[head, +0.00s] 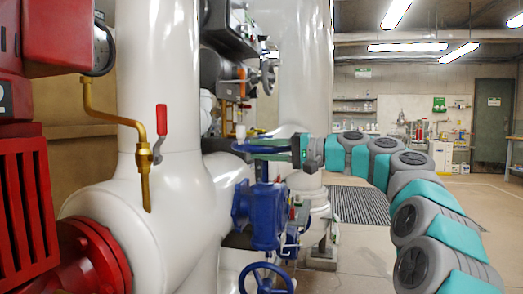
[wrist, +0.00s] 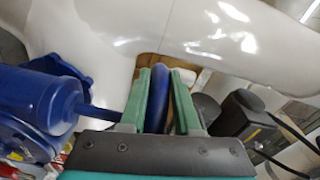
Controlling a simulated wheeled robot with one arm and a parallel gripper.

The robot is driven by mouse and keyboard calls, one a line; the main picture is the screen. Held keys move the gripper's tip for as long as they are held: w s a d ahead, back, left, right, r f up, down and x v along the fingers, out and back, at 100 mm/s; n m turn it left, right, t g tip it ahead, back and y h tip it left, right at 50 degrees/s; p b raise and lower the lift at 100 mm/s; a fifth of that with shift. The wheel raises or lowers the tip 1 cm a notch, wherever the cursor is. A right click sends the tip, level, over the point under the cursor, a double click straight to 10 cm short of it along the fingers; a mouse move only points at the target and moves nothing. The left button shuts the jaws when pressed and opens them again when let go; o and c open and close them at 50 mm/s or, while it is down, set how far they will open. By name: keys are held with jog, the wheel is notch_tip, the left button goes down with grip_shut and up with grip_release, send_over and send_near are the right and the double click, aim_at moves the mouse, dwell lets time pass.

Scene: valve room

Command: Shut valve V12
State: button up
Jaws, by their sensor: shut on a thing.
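A blue valve (head: 262,216) with a horizontal blue handwheel (head: 240,147) on top stands beside large white pipes. No V12 label is readable on it. My gripper (head: 262,150) reaches in from the right at the handwheel's height. In the wrist view, its two green fingers (wrist: 160,95) stand on either side of the blue rim (wrist: 148,98) and are shut on it. The fingers and arm hide part of the wheel in the head view.
A second blue handwheel (head: 266,280) sits low in front. A brass pipe with a red lever (head: 161,119) and red machinery (head: 25,190) stand at left. White pipes (head: 158,60) crowd the valve. Open floor (head: 366,250) lies right, with a dark grate (head: 362,204).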

grip_shut()
jog(key=shift+f, duration=0.15)
dwell(1.9)
jog(key=o, duration=0.7)
grip_release()
jog(key=shift+v, duration=3.95)
